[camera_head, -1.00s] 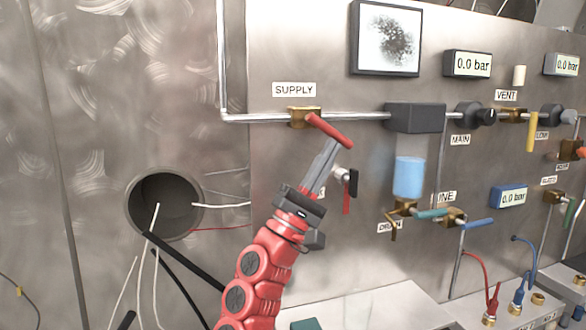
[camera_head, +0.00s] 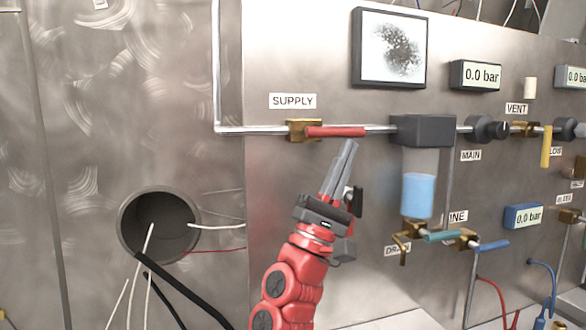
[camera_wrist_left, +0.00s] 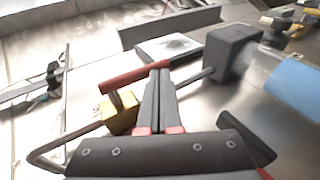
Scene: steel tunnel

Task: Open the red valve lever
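The red valve lever (camera_head: 336,132) lies level along the pipe, to the right of its brass valve body (camera_head: 303,130) under the SUPPLY label (camera_head: 293,101). My left gripper (camera_head: 347,148) is just below the lever's right part, its two grey fingers together and pointing up, with nothing between them. In the left wrist view, the fingertips (camera_wrist_left: 160,72) overlap the end of the red lever (camera_wrist_left: 128,80); I cannot tell whether they touch it. The brass valve body (camera_wrist_left: 120,115) shows left of the fingers. My right gripper is not in view.
A dark block (camera_head: 422,130) with a blue-filled container (camera_head: 418,195) is right of the lever. A small black-handled valve (camera_head: 355,199) is close beside my gripper. A round hole (camera_head: 158,222) with cables is at left. The panel above the lever is clear up to the framed picture (camera_head: 389,47).

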